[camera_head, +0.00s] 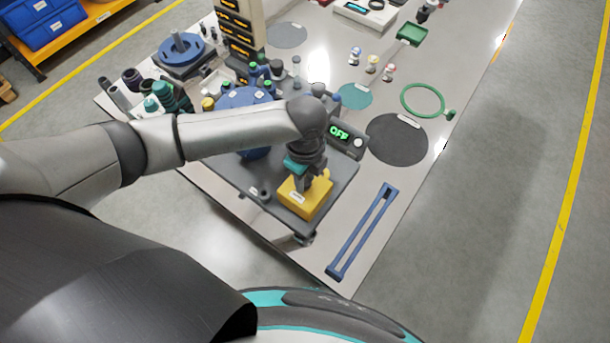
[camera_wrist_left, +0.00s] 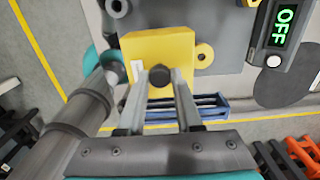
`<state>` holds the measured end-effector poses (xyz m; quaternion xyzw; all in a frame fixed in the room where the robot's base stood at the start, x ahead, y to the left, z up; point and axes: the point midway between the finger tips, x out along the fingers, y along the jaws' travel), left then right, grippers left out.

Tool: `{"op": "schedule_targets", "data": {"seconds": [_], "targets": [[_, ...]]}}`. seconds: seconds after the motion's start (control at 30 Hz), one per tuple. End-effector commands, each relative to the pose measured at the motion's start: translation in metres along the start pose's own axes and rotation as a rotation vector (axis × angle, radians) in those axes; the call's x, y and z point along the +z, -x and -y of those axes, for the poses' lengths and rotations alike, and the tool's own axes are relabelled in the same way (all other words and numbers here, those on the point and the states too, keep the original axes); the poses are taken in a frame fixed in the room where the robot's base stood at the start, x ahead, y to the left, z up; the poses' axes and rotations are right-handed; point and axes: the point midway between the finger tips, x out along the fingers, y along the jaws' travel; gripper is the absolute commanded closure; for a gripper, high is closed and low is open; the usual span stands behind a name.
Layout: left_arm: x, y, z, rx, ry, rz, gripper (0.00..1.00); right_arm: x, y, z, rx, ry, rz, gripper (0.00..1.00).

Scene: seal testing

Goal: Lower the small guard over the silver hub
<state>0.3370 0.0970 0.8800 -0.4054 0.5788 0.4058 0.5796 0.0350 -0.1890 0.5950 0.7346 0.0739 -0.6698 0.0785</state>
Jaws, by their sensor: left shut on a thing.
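The small guard, a yellow box (camera_head: 302,198) with a white label, is at the front corner of the dark grey machine base. In the left wrist view the yellow guard (camera_wrist_left: 158,50) sits directly beyond my fingers. My left gripper (camera_head: 308,178) is over the guard from above. In the left wrist view my left gripper (camera_wrist_left: 160,78) is shut on the guard, with a dark round knob between the fingertips. I cannot tell whether the guard rests on the base or hangs just above it. The silver hub is not visible. My right gripper is not in view.
A control box (camera_head: 346,138) reading OFF stands behind the guard. A blue slotted frame (camera_head: 362,232) lies to the right. A dark round mat (camera_head: 398,140) and green ring (camera_head: 422,100) lie beyond. Several dark and teal parts (camera_head: 165,95) crowd the left. The bench's front edge is close.

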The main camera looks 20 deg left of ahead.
Motion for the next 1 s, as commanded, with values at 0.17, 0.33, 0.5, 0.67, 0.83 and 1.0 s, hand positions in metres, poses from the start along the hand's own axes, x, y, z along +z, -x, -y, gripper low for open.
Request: {"op": "schedule_targets", "data": {"seconds": [0.17,0.33,0.5,0.67,0.83,1.0], "targets": [[0.0,0.0,0.0,-0.001,0.0,0.0,1.0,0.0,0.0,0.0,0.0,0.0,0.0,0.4],[0.0,-0.004,0.0,0.0,0.0,0.0,1.0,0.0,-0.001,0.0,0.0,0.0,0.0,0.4],[0.0,-0.007,0.0,0.0,0.0,0.0,1.0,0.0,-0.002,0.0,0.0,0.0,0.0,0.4],[0.0,-0.009,0.0,-0.001,0.0,0.0,1.0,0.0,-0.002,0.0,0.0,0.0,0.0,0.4],[0.0,-0.011,0.001,-0.001,-0.001,0.0,1.0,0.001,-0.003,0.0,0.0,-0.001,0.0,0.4],[0.0,-0.011,0.001,-0.001,-0.001,0.0,1.0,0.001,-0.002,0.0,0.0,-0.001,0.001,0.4]]}}
